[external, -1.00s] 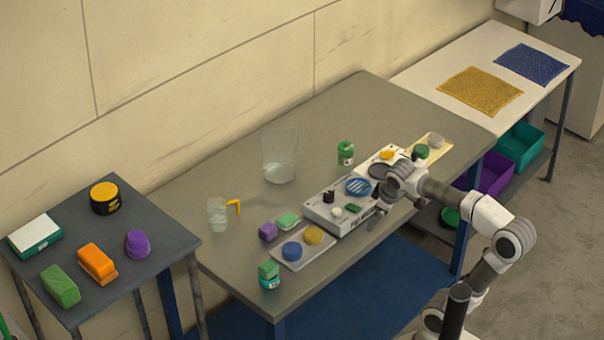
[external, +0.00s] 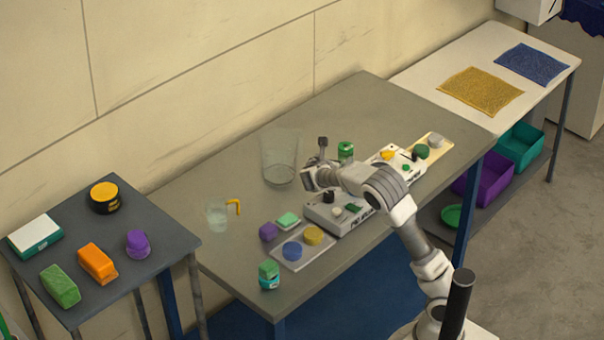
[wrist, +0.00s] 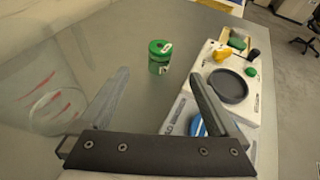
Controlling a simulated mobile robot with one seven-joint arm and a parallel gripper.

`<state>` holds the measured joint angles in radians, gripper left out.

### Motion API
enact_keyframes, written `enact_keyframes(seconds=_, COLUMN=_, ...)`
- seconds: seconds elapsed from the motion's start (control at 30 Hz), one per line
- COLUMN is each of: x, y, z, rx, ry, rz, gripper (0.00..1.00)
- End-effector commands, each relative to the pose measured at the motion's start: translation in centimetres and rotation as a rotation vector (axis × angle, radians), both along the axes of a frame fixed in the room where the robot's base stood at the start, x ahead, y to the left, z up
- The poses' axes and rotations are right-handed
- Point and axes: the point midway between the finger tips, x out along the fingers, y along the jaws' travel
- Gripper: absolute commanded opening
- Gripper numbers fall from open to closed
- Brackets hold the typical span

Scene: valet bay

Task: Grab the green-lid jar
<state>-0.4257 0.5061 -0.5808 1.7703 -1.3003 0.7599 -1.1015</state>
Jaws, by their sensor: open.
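The green-lid jar (external: 346,150) stands upright towards the back of the grey table, partly hidden by my arm in the external view. In the wrist view the jar (wrist: 160,57) has a green lid and a green body with a pale label, and it stands just beyond the fingertips, between their lines. My gripper (external: 318,165) is over the table, left of the jar in the external view. In the wrist view the gripper (wrist: 160,74) is open and empty, with its fingers apart.
A clear tall container (external: 279,160) stands close to the gripper; it is at the left in the wrist view (wrist: 55,108). A stacked green-and-teal item (external: 269,275) is at the front edge.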

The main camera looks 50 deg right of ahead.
Motion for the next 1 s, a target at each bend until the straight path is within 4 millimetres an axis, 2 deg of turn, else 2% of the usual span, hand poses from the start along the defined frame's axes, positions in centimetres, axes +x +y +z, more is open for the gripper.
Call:
enact_keyframes(seconds=0.03, x=0.0, y=0.0, z=-1.1, rx=-0.001, ry=0.002, rz=-0.001, gripper=0.97)
enact_keyframes(seconds=0.23, x=0.5, y=-1.3, z=-3.0, rx=0.004, ry=-0.006, rz=-0.006, gripper=0.97)
enact_keyframes(seconds=0.5, x=2.7, y=-6.3, z=-5.2, rx=0.005, ry=-0.008, rz=-0.009, gripper=0.97)
enact_keyframes(seconds=0.7, x=4.1, y=-9.0, z=-6.3, rx=0.007, ry=-0.009, rz=-0.007, gripper=0.97)
enact_keyframes(seconds=1.0, x=5.1, y=-11.1, z=-7.3, rx=0.006, ry=-0.008, rz=-0.007, gripper=0.97)
